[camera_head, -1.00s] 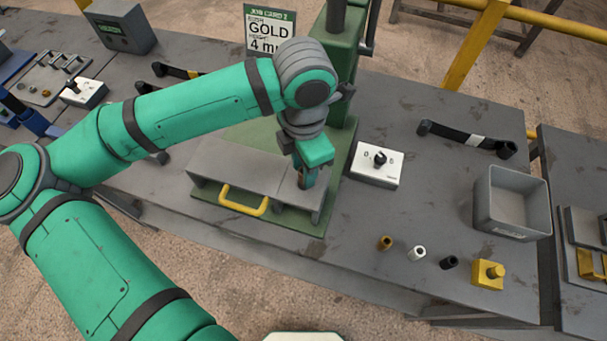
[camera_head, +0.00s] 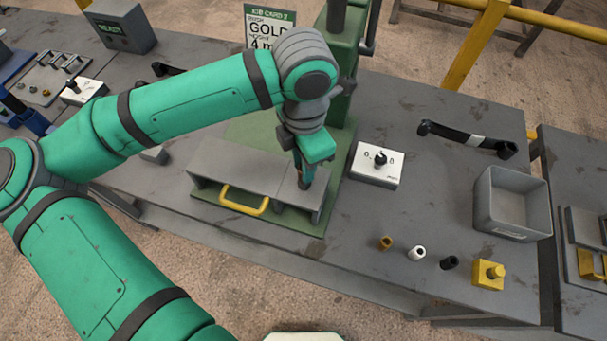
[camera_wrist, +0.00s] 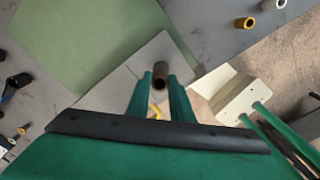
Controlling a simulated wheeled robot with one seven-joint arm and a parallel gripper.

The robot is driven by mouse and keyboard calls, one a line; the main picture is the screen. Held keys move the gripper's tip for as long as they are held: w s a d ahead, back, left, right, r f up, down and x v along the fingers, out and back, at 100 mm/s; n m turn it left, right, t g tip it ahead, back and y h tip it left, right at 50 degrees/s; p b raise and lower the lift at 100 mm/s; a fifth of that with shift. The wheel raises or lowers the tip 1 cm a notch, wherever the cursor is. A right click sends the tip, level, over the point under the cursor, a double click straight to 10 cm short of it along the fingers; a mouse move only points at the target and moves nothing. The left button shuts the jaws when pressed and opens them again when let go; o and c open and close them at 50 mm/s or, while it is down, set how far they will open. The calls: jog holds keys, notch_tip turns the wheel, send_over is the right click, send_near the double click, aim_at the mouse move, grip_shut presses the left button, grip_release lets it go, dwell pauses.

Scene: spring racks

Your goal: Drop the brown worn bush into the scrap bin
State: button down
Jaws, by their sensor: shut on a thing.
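My gripper (camera_head: 303,180) is over the right part of the grey guard with a yellow handle, on the green press base. In the wrist view my gripper (camera_wrist: 160,84) is shut on the brown worn bush (camera_wrist: 161,76), a short dark brown tube held between the fingertips. In the head view the bush is hard to make out. A grey open-topped bin (camera_head: 513,203), which looks like the scrap bin, stands on the bench to the right, well apart from my gripper. Its label is too small to read.
A white switch box (camera_head: 377,166) stands between the press and the bin. A black bar handle (camera_head: 467,138) lies behind the bin.

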jog(key=shift+s+r, duration=0.1)
jog(key=shift+r, duration=2.25)
jog(key=shift+a, duration=0.1)
dwell(0.3)
